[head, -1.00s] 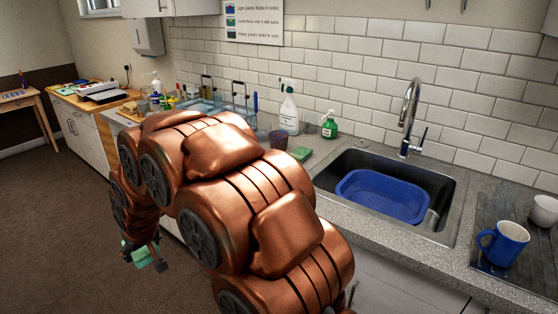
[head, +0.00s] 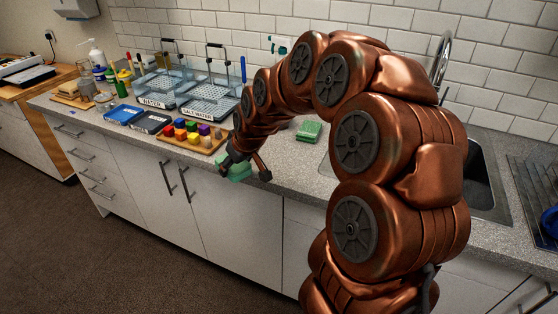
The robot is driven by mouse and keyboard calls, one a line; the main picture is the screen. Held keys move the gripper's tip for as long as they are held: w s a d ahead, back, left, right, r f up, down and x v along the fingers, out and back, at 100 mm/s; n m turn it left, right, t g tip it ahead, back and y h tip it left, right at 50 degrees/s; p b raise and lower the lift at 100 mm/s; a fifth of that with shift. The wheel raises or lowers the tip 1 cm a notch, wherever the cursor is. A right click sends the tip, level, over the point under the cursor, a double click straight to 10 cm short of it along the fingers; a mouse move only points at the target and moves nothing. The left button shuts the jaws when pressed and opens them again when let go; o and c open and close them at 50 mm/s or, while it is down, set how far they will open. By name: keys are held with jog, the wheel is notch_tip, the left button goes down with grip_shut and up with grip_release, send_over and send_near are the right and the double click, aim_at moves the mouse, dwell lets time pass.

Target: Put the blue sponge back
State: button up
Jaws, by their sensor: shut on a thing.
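My gripper (head: 246,173) is shut on a teal-green, sponge-like block (head: 236,170), held at the front edge of the counter, just right of the tray of coloured cubes. The fingers cover part of the block. I cannot tell whether it touches the counter. Another green sponge (head: 308,131) lies on the counter behind my arm, near the sink. I see no clearly blue sponge.
A wooden tray (head: 211,148) bears several coloured cubes. Wire-handled clear tubs labelled WATER (head: 160,95) and SALT WATER (head: 210,104) stand behind it. Blue (head: 124,114) and dark (head: 151,122) flat trays lie left. My arm hides much of the sink (head: 482,180).

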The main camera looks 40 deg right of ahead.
jog(key=shift+n+y, duration=0.5)
jog(key=shift+n, duration=0.4)
jog(key=s+d, duration=0.1)
jog(key=d, duration=0.2)
jog(key=s+d+b, duration=0.1)
jog(key=s+d, duration=0.1)
jog(key=d, duration=0.1)
jog(key=s+d+r, duration=0.1)
jog(key=s+d, duration=0.1)
jog(key=d, duration=0.2)
jog(key=shift+s+r, duration=0.1)
jog(key=shift+s, duration=0.1)
jog(key=s+d+n, duration=0.1)
jog(key=s+d, duration=0.2)
jog(key=s+d+n+b, duration=0.1)
jog(key=s+d, duration=0.2)
jog(key=s+d+r+y, duration=0.1)
jog(key=s+d, duration=0.2)
jog(key=shift+s+r+n+g+b, duration=0.1)
jog(key=shift+s+n+g+b, duration=0.3)
jog(key=p, duration=0.5)
send_over(277, 159)
jog(key=s, duration=0.1)
jog(key=shift+s+d+f, duration=0.15)
jog(key=shift+d+f, duration=0.3)
jog(key=shift+f, duration=0.3)
notch_tip(277, 159, down, 3)
jog(key=shift+p, duration=0.55)
jog(key=shift+f, duration=0.25)
jog(key=shift+f, duration=0.15)
